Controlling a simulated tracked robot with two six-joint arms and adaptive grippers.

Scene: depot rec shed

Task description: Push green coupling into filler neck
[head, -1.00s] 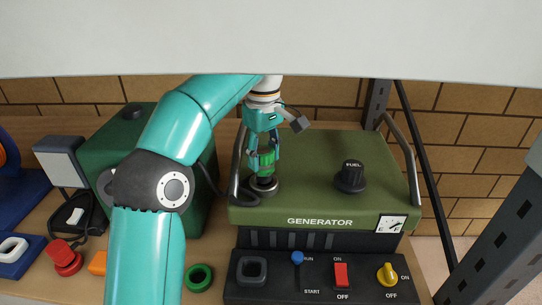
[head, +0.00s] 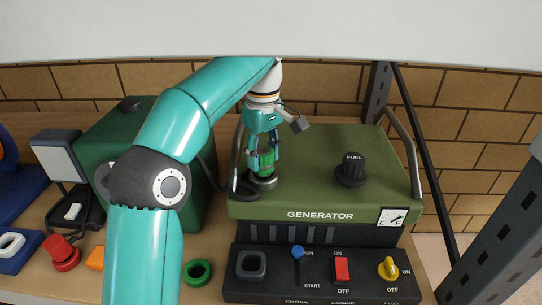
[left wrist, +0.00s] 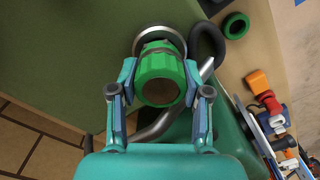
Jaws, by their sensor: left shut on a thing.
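My left gripper (head: 264,157) is shut on the green coupling (head: 266,161), pointing down at the left side of the generator top. The coupling is upright over the round metal filler neck (head: 263,183), and its lower end meets the neck's rim. I cannot tell how deep it sits. In the left wrist view the coupling (left wrist: 159,80) is between the two fingers (left wrist: 160,85), with the neck's ring (left wrist: 147,33) showing behind it. My right gripper is not in view.
The green generator (head: 310,160) has a FUEL cap (head: 352,170), metal side handles (head: 404,160) and a front control panel (head: 320,285). A green ring (head: 198,272) and red knob (head: 62,253) lie on the bench at left. A dark green can (head: 120,130) stands behind my arm.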

